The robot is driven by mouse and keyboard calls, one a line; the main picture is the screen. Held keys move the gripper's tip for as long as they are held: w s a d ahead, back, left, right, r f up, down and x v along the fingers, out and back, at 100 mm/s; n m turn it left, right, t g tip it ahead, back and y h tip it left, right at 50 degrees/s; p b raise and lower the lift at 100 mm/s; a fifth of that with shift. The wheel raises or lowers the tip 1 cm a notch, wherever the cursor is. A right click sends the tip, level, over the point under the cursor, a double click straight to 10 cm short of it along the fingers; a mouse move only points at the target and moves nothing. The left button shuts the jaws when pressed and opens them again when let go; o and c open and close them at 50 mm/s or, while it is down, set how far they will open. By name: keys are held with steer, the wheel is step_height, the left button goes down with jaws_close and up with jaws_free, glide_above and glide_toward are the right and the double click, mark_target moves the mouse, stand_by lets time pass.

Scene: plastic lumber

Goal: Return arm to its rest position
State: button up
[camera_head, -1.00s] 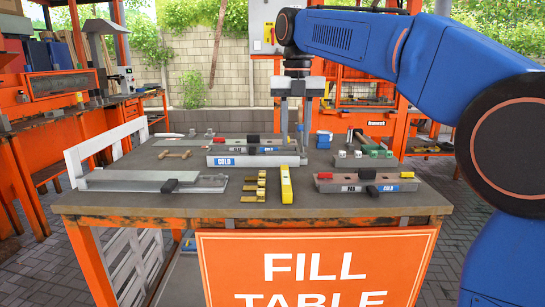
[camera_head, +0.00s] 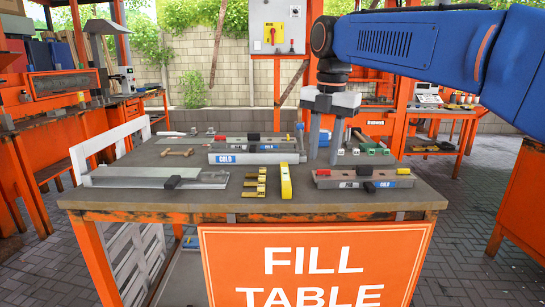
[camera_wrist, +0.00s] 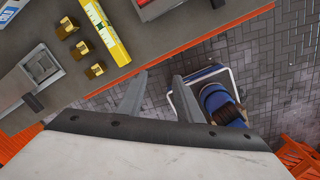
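My blue arm (camera_head: 425,42) reaches in from the upper right in the head view. My gripper (camera_head: 325,163) points down over the right part of the fill table (camera_head: 130,192). In the wrist view my gripper's two fingers (camera_wrist: 159,78) stand apart with nothing between them. They are seen against the paved floor just past the table's front edge.
On the table are a yellow level (camera_head: 286,182), several brass pieces (camera_head: 262,184), a long mold marked COLD (camera_head: 258,158), another mold (camera_head: 363,180) at right and a grey plate mold (camera_head: 130,178) at left. An orange workbench (camera_head: 522,190) stands at far right; paving between is clear.

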steer(key=s+d+f+m+t, duration=0.2)
steer(key=s+d+f+m, duration=0.6)
steer(key=s+f+m, duration=0.4)
steer(key=s+d+f+m+t, duration=0.1)
steer(key=s+d+f+m, duration=0.7)
steer(key=s+f+m, duration=0.5)
steer(key=f+m, duration=0.1)
steer(key=m, duration=0.3)
steer(key=shift+s+d+f+t, duration=0.15)
steer(key=shift+s+d+t, duration=0.15)
steer(key=shift+t, duration=0.1)
